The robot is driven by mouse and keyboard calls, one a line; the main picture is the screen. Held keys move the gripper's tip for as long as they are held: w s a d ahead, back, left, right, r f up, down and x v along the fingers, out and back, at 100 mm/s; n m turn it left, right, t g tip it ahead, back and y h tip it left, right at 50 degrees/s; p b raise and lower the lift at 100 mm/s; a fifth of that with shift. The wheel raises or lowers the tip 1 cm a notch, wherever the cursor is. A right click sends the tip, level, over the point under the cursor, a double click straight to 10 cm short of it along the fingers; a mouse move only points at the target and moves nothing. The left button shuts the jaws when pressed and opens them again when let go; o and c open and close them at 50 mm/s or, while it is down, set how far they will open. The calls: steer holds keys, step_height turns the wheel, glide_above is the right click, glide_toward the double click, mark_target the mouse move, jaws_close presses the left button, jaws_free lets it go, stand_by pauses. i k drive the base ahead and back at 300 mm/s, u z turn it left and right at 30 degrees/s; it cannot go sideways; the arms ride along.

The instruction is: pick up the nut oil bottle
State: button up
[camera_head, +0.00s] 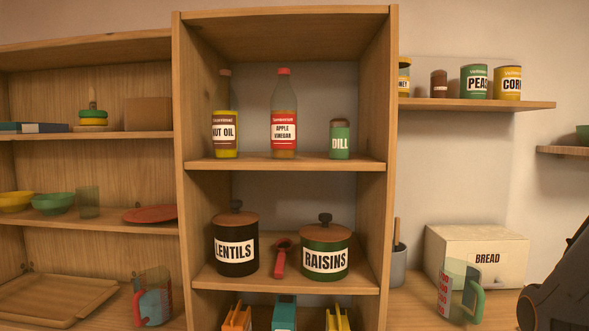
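The nut oil bottle (225,130) stands upright at the left of the tall unit's second shelf (312,163). My gripper is not visible; only a dark part, seemingly of my arm, shows at the lower right edge, well away from the bottle.
A green dill jar (340,139) stands farther right on the same shelf. Lentils (236,243) and raisins (325,249) canisters and a red scoop (281,258) are below. The unit's side panels (384,120) bound the shelf. A bread box (477,254) and measuring jug (458,289) stand right.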

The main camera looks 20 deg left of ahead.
mark_target(226, 103)
steer(key=z, duration=1.85)
steer(key=k, duration=1.3)
steer(key=u, duration=1.85)
